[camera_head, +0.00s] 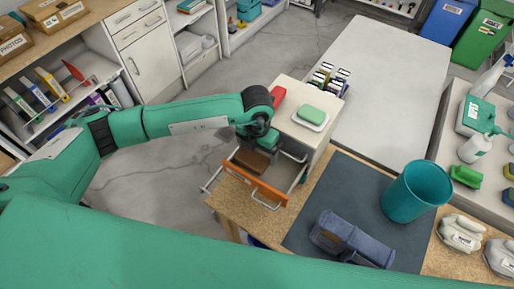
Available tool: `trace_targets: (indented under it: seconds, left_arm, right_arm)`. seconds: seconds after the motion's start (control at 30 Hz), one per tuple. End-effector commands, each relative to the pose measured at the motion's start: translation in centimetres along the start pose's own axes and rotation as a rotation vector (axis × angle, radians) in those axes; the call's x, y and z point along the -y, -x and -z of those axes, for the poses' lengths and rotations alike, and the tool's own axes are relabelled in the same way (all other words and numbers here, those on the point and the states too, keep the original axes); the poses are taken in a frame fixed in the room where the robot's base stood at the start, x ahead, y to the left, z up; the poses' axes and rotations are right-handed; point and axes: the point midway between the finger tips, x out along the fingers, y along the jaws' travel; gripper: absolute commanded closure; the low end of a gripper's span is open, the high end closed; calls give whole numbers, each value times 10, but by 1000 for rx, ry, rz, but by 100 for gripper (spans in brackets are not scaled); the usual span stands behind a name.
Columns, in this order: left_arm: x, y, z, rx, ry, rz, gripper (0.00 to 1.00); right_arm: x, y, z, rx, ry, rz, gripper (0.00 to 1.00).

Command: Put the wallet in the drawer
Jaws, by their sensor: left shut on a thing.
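My left gripper (260,146) reaches in from the left, pointing down over the open drawer (257,188). The gripper is shut on the brown wallet (252,161), which is at the drawer's opening, behind the orange front. I cannot tell whether the wallet touches the drawer's bottom. The drawer is pulled out of a small white cabinet (317,139) on a wooden table. The fingertips are partly hidden by the gripper's own body. My right gripper is not in view.
A green soap on a white dish (311,117) and a red item (278,97) sit on the cabinet. A white table (390,85) stands behind.

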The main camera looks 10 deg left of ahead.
Motion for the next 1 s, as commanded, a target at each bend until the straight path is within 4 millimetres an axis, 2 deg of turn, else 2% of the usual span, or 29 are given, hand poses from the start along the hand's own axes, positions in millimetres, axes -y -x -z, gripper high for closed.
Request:
trace_targets:
  seconds: [0.03,0.07,0.1,0.33,0.47,0.57,0.8,1.0]
  left_arm:
    - [0,0,0,0,0,0,37]
    - [0,0,0,0,0,0,4]
    - [0,0,0,0,0,0,0]
    - [0,1,0,0,0,0,0]
    - [0,10,-1,1,0,0,0]
    - [0,26,-1,4,-1,0,0]
    - [0,81,-1,6,-2,-1,0]
    - [0,118,-1,2,-1,-1,0]
  right_arm:
    - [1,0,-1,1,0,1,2]
    - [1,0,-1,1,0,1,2]
    - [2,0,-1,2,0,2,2]
    - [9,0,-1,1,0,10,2]
    - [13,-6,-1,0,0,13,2]
    - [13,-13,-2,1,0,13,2]
    - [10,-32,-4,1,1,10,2]
    - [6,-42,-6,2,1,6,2]
